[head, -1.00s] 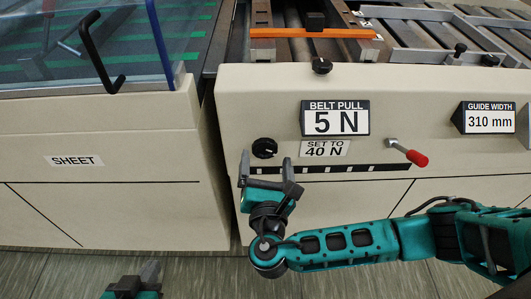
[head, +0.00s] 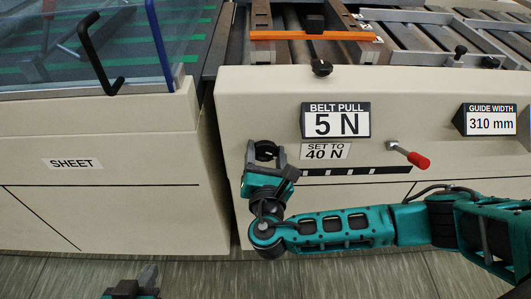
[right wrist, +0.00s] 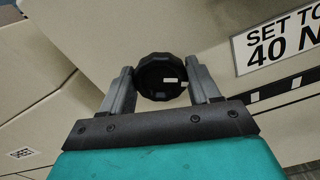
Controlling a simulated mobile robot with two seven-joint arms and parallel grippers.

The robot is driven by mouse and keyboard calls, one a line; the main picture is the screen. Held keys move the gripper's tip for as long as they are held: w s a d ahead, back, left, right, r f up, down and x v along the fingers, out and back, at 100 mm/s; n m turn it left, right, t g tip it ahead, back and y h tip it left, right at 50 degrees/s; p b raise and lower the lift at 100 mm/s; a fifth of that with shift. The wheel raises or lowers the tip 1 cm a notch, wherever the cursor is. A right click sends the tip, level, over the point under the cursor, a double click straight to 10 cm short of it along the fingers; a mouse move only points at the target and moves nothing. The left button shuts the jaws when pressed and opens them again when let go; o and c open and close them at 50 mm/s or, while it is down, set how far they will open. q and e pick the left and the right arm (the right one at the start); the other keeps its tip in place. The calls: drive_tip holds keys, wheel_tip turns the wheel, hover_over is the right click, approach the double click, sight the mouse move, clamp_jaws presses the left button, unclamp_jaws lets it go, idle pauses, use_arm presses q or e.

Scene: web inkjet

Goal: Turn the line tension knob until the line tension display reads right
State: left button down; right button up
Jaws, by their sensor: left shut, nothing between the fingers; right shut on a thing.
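The black round knob (head: 266,146) is on the cream machine front, left of a small sign (head: 325,151) reading SET TO 40 N. The display (head: 335,121) above that sign is labelled BELT PULL and reads 5 N; no label reading line tension shows. My right gripper (head: 265,153) is shut on the knob, one finger on each side. In the right wrist view the knob (right wrist: 161,72) sits between the two fingers, with a small pale mark on its face. My left gripper (head: 137,281) is shut and empty at the bottom edge, far from the knob.
A lever with a red grip (head: 418,160) sticks out right of the knob. A second display (head: 489,120) reads GUIDE WIDTH 310 mm. Another black knob (head: 321,67) is on the upper edge. A SHEET-labelled cabinet (head: 100,215) stands left, across a narrow gap.

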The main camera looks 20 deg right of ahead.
drive_tip(key=c, duration=0.4)
drive_tip(key=shift+o, duration=0.2)
drive_tip(key=shift+f, duration=0.1)
drive_tip(key=m, duration=0.3)
drive_tip(key=shift+s+f, duration=0.1)
drive_tip(key=m+b, duration=0.1)
drive_tip(key=m, duration=0.3)
drive_tip(key=shift+d, duration=0.15)
drive_tip(key=shift+m+b, duration=0.45)
drive_tip(key=shift+m, duration=0.35)
drive_tip(key=o, duration=1.1)
drive_tip(key=shift+c, duration=0.2)
